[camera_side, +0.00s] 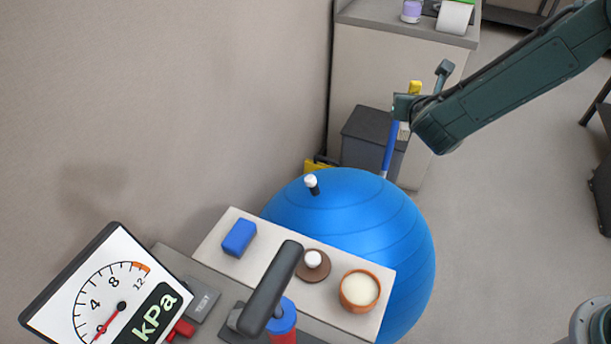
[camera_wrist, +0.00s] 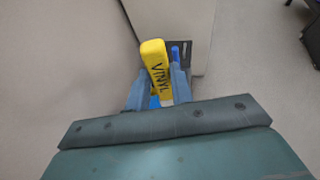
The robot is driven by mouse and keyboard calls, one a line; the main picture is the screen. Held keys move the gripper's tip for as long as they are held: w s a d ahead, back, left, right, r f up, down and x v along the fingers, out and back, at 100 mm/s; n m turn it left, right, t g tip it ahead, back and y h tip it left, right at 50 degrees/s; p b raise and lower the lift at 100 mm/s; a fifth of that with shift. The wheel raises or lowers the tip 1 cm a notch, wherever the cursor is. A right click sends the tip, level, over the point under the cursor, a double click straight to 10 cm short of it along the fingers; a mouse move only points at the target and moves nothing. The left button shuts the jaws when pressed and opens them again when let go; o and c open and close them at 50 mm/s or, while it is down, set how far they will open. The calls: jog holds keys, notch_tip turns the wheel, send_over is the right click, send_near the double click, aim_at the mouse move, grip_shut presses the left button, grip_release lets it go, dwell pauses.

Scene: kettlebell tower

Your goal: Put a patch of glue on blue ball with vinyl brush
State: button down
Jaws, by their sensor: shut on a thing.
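The large blue ball (camera_side: 385,220) stands on the floor behind a narrow shelf. A white-topped black plug (camera_side: 311,184) sits on its upper left. My gripper (camera_side: 402,107) is above the ball's back right side, shut on the vinyl brush. The brush's yellow end (camera_side: 414,87) sticks up above the jaws, and its blue shaft (camera_side: 390,150) points down to the ball's top edge. I cannot tell whether the tip touches the ball. In the wrist view, the yellow end (camera_wrist: 155,65), marked VINYL, shows between the fingers (camera_wrist: 158,90). An orange-brown bowl (camera_side: 345,298) holds cream-coloured stuff.
The pale shelf (camera_side: 213,243) also carries a blue block (camera_side: 239,237) and a brown disc with a white knob (camera_side: 313,264). A kPa gauge (camera_side: 105,295) and a dark-handled pump (camera_side: 270,290) stand in front. A grey bin (camera_side: 370,138) and cabinet are behind.

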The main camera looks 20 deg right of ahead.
jog(key=s+d+r+g, duration=0.1)
jog(key=s+d+g, duration=0.1)
jog(key=s+d, duration=0.3)
jog(key=s+a+f+m+g+h, duration=0.3)
jog(key=s+f+m+g, duration=0.2)
jog(key=f+m+g, duration=0.4)
jog(key=s+a+f+m+g+y, duration=0.1)
jog(key=s+a+m+g, duration=0.2)
jog(key=s+a+m, duration=0.35)
jog(key=s+a+f+m+g+y, duration=0.1)
jog(key=s+a+m+g, duration=0.15)
jog(key=a, duration=0.75)
jog(key=s+a+r+m+y, duration=0.2)
jog(key=s+a+r, duration=0.3)
jog(key=s, duration=0.3)
jog(key=shift+s+a+r+m+g, duration=0.3)
jog(key=shift+s+m+g, duration=0.1)
jog(key=shift+m, duration=0.1)
jog(key=shift+f, duration=0.15)
